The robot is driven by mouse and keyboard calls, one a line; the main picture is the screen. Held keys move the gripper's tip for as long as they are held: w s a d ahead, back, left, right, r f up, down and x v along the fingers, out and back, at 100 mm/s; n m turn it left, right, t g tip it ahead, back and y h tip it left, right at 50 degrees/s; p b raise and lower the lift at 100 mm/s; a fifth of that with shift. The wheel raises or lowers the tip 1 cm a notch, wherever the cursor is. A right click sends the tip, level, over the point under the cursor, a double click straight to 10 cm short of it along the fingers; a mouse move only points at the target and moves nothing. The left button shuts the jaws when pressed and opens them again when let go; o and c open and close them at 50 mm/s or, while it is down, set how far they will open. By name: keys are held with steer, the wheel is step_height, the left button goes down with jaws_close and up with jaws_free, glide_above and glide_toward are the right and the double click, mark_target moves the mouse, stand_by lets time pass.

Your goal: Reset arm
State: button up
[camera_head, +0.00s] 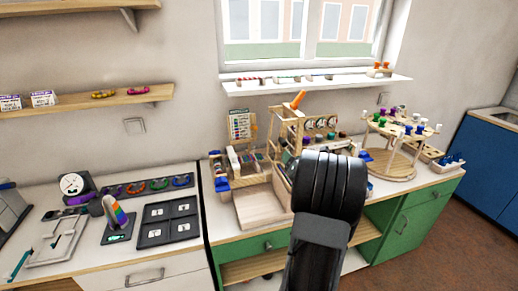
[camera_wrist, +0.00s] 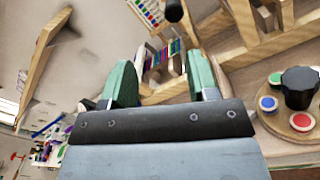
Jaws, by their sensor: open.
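My gripper (camera_wrist: 160,85) shows in the wrist view with two green fingers spread apart and nothing between them. Beyond the fingers are a small rack with coloured rods (camera_wrist: 163,55) and wooden frame parts. In the head view my dark arm rises in front of the bench and hides part of the wooden stand (camera_head: 290,125); the gripper itself is hidden there. An open wooden tray (camera_head: 262,207) stands left of my arm. A round wooden stand with coloured knobs (camera_head: 398,140) stands to the right.
On the left counter lie a dark four-panel board (camera_head: 168,222), a dial (camera_head: 72,184) and a rainbow-coloured piece (camera_head: 115,212). A window sill (camera_head: 315,84) and a wall shelf (camera_head: 90,102) hold small items. In the wrist view, a round base with a black knob (camera_wrist: 299,82) is at right.

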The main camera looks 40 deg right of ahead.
steer(key=s+a+f+n+g+y, duration=0.1)
steer(key=a+f+n+g+y, duration=0.25)
steer(key=a+n, duration=0.45)
steer(key=s+a+f+n+g+y, duration=0.1)
steer(key=a+f+n+g+y, duration=0.2)
steer(key=a+n, duration=0.5)
steer(key=s+a+f+n+g+y, duration=0.1)
steer(key=s+a+n+g+y, duration=0.15)
steer(key=a+n+y, duration=0.4)
steer(key=s+a+r+n+g+h, duration=0.2)
steer(key=a+n, duration=0.6)
steer(key=n, duration=0.4)
steer(key=s+a+r+n+g+h, duration=0.2)
steer(key=s+a+n+h, duration=0.3)
steer(key=a+n, duration=0.3)
steer(key=shift+s+r+n, duration=0.5)
steer(key=shift+s+n, duration=0.4)
steer(key=shift+n, duration=0.95)
steer(key=shift+a, duration=0.1)
